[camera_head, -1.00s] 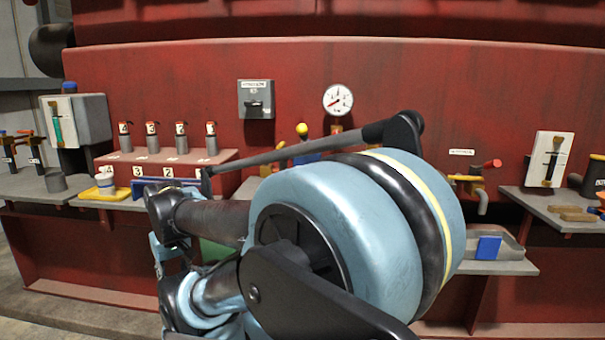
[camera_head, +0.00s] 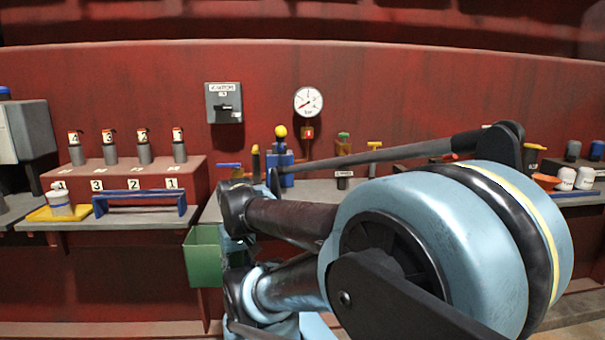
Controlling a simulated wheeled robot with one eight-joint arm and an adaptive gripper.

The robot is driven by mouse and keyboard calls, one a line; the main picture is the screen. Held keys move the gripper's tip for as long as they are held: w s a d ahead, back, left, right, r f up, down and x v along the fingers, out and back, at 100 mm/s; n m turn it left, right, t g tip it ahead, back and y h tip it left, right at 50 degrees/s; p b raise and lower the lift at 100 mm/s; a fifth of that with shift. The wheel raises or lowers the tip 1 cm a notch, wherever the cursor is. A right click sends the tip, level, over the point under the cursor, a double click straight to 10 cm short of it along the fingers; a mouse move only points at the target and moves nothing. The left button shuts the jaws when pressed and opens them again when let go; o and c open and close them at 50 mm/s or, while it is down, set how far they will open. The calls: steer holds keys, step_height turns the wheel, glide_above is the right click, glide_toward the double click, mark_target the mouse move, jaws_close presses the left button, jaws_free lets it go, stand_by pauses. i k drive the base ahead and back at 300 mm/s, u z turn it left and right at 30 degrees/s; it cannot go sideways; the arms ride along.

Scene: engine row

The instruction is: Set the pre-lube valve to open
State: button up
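Several small valves and fittings stand on the bench behind my arm, and I cannot tell which is the pre-lube valve. A blue-handled fitting (camera_head: 230,168) is left of a blue unit with a yellow knob (camera_head: 280,158). A yellow T-handle (camera_head: 374,146) stands farther right, partly behind my arm's black rod. A small dark block with a white label (camera_head: 344,177) sits near it. No valve position can be read. My folded blue and black arm fills the lower right and hides much of the bench. I cannot make out my gripper.
A pressure gauge (camera_head: 308,100) and a grey switch box (camera_head: 224,102) are on the red wall. A numbered red step (camera_head: 190,170) holds several canisters; a blue rack (camera_head: 140,203), yellow tray (camera_head: 50,214) and green bin (camera_head: 203,257) are nearby. White bottles (camera_head: 585,178) stand far right.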

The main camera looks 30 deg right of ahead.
mark_target(237, 165)
steer(key=z, duration=1.4)
steer(key=k, duration=0.7)
steer(key=u, duration=0.7)
steer(key=i, duration=1)
